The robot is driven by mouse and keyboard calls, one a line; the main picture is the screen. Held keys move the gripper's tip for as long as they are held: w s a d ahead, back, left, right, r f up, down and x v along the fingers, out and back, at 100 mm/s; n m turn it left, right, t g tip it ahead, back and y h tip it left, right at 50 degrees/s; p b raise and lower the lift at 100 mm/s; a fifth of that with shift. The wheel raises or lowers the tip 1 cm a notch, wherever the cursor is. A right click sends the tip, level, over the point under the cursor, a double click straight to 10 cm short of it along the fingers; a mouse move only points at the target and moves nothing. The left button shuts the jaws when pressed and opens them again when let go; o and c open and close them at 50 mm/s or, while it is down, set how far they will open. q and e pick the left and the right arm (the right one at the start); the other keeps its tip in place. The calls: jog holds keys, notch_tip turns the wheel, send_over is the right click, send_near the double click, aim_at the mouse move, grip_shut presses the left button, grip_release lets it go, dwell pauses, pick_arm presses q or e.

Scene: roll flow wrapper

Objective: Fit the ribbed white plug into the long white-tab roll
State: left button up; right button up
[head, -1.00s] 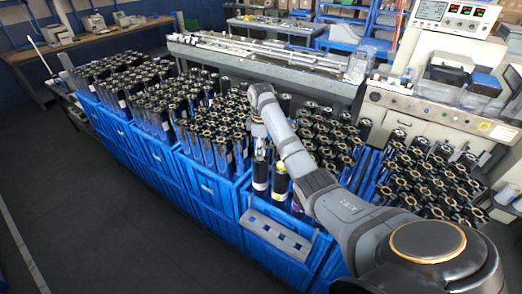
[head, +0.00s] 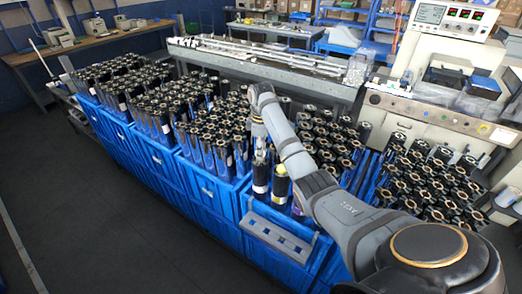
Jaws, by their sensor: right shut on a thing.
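My right arm comes in from the lower right and reaches over the blue crates. Its gripper (head: 261,156) points down just above a black roll with a white band (head: 260,187), near the front of the rack. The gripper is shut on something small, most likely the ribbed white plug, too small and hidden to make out. Beside that roll stands a black roll with a yellow top (head: 280,184). I cannot tell which roll is the long white-tab one, or whether plug and roll touch. My left gripper is not in view.
Blue crates (head: 210,188) packed with upright black rolls run across the middle. A grey slotted bracket (head: 276,236) hangs on the front crate. A machine with a control panel (head: 452,18) stands at the back right. The dark floor at the left is clear.

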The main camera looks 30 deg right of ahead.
jog(key=shift+f, duration=1.15)
jog(key=o, duration=0.6)
